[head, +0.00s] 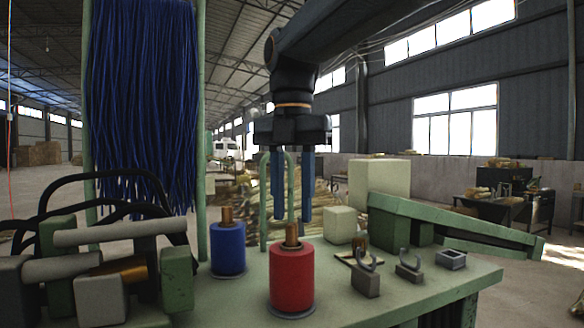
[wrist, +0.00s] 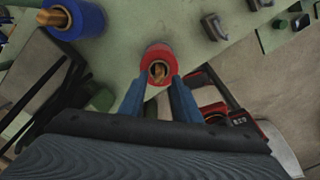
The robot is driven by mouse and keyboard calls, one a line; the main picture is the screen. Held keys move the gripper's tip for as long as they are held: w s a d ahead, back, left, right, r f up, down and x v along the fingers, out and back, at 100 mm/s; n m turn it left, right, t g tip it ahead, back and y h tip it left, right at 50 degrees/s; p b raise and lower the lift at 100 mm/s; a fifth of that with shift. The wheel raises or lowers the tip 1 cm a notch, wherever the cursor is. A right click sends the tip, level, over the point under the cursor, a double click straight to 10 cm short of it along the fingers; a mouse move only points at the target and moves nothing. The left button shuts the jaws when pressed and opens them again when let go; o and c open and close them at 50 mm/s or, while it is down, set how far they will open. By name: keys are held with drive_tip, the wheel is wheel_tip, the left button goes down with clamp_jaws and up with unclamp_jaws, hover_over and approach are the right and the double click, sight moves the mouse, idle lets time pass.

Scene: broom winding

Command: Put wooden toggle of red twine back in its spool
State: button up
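The red twine spool (head: 291,278) stands upright on the green bench. A wooden toggle (head: 291,234) sticks up from its top centre. In the wrist view the red spool (wrist: 147,55) shows from above, with the toggle (wrist: 158,71) inside its ring; how deep it sits I cannot tell. My gripper (head: 292,218) points down above the red spool. Its two blue fingers are apart with nothing between them, and in the wrist view the gripper (wrist: 158,88) shows its fingertips on either side of the spool's near edge. Whether they touch the toggle I cannot tell.
A blue twine spool (head: 228,250) with its own wooden toggle stands to the left. Metal hooks (head: 365,278), a small square holder (head: 451,259) and pale blocks (head: 340,224) are to the right. Blue strands (head: 143,105) hang at the left, above clamps and rollers (head: 120,232).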

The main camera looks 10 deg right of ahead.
sight(292, 224)
wheel_tip(292, 224, up, 8)
drive_tip(key=shift+b, duration=0.4)
idle(0.3)
